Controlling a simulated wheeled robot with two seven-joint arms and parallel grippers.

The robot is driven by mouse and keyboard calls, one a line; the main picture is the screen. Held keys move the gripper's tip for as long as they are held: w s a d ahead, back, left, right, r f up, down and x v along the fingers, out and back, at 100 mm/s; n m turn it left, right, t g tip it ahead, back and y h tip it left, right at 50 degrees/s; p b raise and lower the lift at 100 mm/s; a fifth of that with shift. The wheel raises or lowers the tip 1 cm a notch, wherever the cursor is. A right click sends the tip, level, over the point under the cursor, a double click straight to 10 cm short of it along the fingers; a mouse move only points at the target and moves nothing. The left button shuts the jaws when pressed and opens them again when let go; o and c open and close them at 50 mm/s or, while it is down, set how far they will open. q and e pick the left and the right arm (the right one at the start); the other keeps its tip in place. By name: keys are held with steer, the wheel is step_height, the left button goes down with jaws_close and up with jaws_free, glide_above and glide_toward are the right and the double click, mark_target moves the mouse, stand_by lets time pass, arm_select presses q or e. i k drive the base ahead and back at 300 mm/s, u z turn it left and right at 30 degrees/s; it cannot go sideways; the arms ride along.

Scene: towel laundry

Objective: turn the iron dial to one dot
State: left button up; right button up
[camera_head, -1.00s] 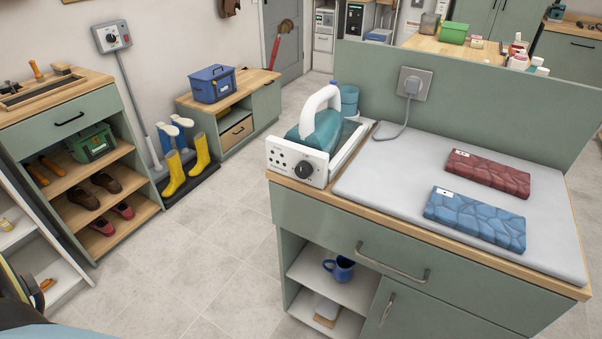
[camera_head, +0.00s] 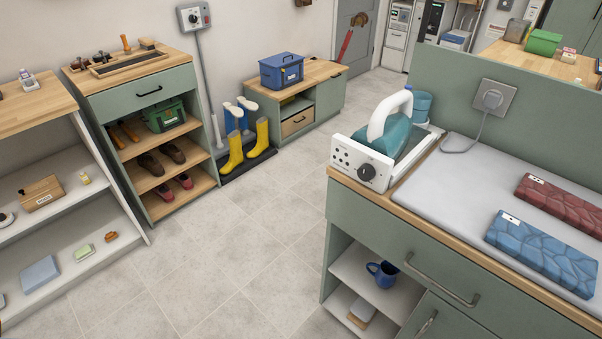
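The iron (camera_head: 398,137), teal with a white handle, rests in its white station on the left end of the green counter (camera_head: 400,235). The black round dial (camera_head: 367,172) is on the station's white front panel, right of several small dark marks. The dial's pointer and the dot markings are too small to read. A cord runs from the wall socket (camera_head: 491,98) down to the counter behind the iron. Neither of my grippers is in view.
A grey ironing pad with a blue folded towel (camera_head: 543,252) and a red folded towel (camera_head: 562,204) lies right of the iron. A blue mug (camera_head: 382,273) stands on the shelf below. Open tiled floor (camera_head: 235,240) lies left of the counter. Shelves line the left side.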

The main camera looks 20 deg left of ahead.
mark_target(366, 172)
steer(key=u, duration=1.95)
steer(key=i, duration=1.95)
steer(key=z, duration=3.3)
